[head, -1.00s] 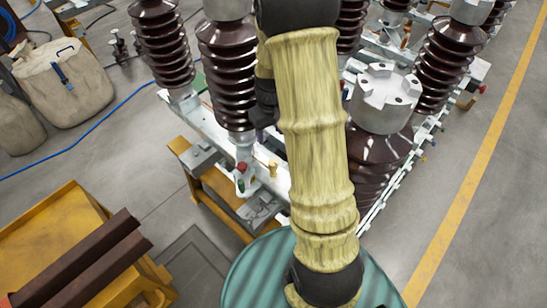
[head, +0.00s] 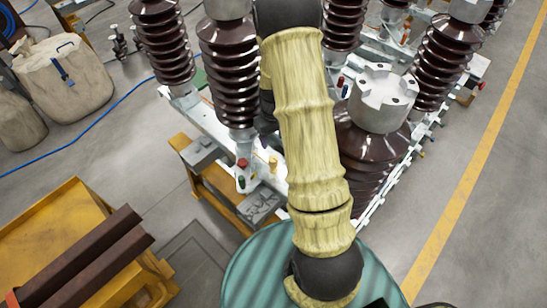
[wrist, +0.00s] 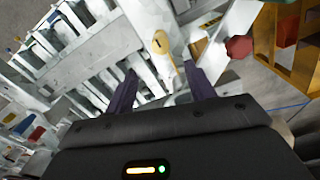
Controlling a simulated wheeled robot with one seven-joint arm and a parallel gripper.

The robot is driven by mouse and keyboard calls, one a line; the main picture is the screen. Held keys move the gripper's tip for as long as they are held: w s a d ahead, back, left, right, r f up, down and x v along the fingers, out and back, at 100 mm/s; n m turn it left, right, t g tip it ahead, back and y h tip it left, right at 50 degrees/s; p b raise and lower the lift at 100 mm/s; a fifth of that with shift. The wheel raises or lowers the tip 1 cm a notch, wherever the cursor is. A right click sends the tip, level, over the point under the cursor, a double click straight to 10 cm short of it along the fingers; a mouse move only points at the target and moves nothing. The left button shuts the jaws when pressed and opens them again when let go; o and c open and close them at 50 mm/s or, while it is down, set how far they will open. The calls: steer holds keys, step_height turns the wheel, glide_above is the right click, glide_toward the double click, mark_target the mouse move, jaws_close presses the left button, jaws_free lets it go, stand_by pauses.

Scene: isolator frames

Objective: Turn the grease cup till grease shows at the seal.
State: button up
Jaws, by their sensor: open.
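A small yellow cup-like fitting (head: 273,164), which I take for the grease cup, stands on the pale steel frame (head: 215,128) just left of my arm in the head view. In the wrist view its round yellow top (wrist: 160,42) has a dark mark, with a paler stem below. My gripper (wrist: 163,80) is open, its two dark fingers apart, with the cup's top beyond the fingertips and between their lines. I see no contact. No grease can be made out, and the seal cannot be told apart. In the head view the gripper is hidden behind my arm.
Brown ribbed insulators (head: 228,75) rise behind. A yellow cart (head: 45,235) stands lower left; open floor lies between.

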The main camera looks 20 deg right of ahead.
mark_target(273, 158)
step_height(273, 158, down, 12)
steer(key=shift+f+p, duration=0.1)
steer(key=shift+p, duration=1.05)
steer(key=shift+c, duration=0.4)
steer(key=c, duration=0.9)
steer(key=shift+m, duration=0.3)
